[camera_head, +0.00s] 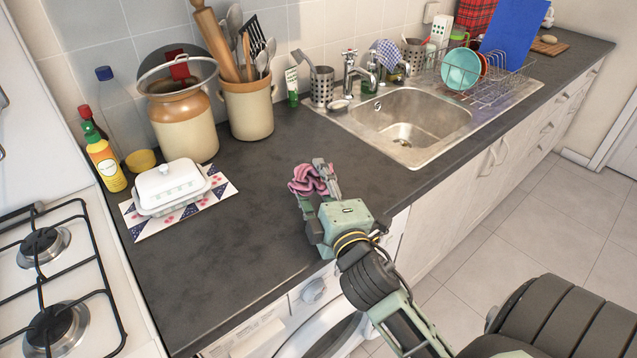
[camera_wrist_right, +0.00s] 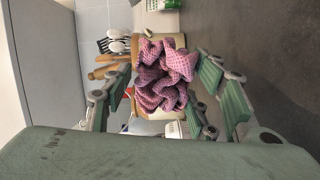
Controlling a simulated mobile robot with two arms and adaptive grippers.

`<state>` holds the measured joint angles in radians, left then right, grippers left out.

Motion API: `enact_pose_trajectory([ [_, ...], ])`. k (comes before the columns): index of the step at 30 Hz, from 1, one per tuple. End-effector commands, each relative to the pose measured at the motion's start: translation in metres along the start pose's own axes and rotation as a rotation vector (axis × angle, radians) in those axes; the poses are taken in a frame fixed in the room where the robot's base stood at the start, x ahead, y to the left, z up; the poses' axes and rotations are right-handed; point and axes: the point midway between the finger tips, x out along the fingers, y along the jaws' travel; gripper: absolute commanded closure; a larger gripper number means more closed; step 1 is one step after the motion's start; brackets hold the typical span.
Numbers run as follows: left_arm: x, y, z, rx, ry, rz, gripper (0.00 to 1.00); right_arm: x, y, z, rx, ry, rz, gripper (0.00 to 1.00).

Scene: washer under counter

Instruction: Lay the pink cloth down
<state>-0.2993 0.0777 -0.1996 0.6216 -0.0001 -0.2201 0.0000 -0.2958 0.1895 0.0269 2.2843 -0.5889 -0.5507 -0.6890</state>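The pink cloth (camera_head: 307,181) is a crumpled bundle in my right gripper (camera_head: 321,182), over the front part of the dark counter. In the right wrist view the cloth (camera_wrist_right: 163,75) fills the space between the two fingers of the right gripper (camera_wrist_right: 162,98), which press on it from both sides. The cloth appears to be above the counter, though its underside is hidden. My left gripper is not in view.
The dark counter (camera_head: 215,250) is bare left of the gripper. A white butter dish (camera_head: 170,185) sits on a patterned mat, with jars and bottles behind. The sink (camera_head: 410,118) and dish rack are right. A stove (camera_head: 50,275) is left and a washer (camera_head: 325,335) below.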

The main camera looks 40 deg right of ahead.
Motion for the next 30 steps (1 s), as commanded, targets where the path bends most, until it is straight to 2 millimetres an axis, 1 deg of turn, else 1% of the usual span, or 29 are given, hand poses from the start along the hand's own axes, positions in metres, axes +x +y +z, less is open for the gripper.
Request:
enact_pose_trajectory([
  [1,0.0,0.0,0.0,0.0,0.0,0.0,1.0,0.0,0.0,0.0,0.0,0.0,0.0,0.4],
  [5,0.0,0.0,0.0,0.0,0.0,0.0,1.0,0.0,0.0,0.0,0.0,0.0,0.0,0.29],
  [13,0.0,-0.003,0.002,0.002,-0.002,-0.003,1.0,0.0,0.0,0.0,0.0,0.0,0.0,0.29],
  [16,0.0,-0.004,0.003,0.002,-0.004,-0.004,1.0,-0.005,-0.001,0.0,0.0,-0.001,-0.001,0.29],
  [20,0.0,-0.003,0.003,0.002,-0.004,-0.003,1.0,-0.021,-0.002,0.0,0.002,-0.001,-0.004,0.29],
  [27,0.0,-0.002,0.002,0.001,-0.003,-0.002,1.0,-0.059,-0.002,0.001,0.002,-0.002,-0.004,0.29],
  [30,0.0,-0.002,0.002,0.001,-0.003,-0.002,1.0,-0.068,-0.001,0.0,0.0,-0.001,-0.002,0.29],
])
